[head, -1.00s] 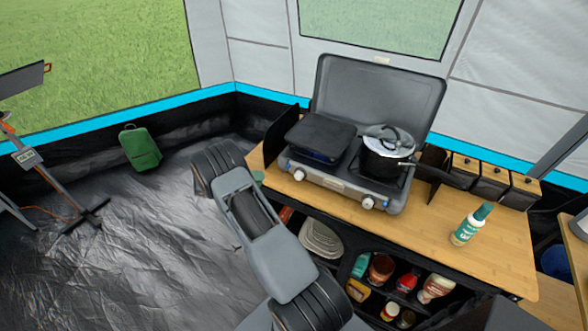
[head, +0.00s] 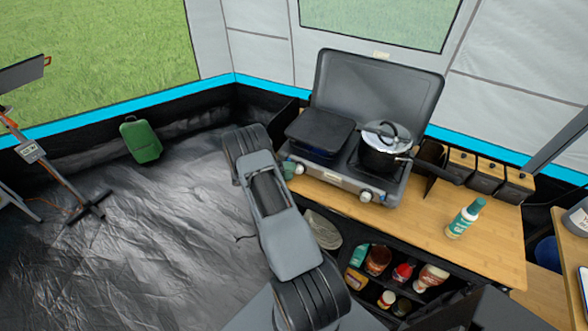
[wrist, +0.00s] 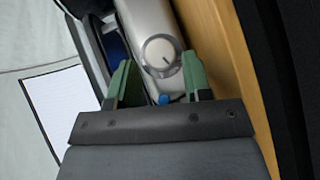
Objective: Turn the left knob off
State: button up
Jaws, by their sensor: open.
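The two-burner camping stove (head: 335,181) stands on the wooden counter with its lid up. Its left knob (head: 299,168) is a small pale dial at the front left, and the right knob (head: 364,197) is farther right. In the wrist view a round silver knob (wrist: 160,54) with a short dark mark sits on the stove's metal front panel. My gripper (wrist: 157,76) is open, its green fingers on either side below the knob and apart from it. In the head view my gripper (head: 288,170) shows only as a green tip by the left knob; my arm hides the rest.
A lidded pot (head: 380,150) stands on the right burner, its handle pointing right. A dark flat pan (head: 320,132) covers the left burner. A bottle (head: 466,218) stands on the counter (head: 415,222) at the right. Shelves below hold jars.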

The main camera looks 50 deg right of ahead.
jog(key=shift+x, duration=1)
jog(key=c, duration=0.6)
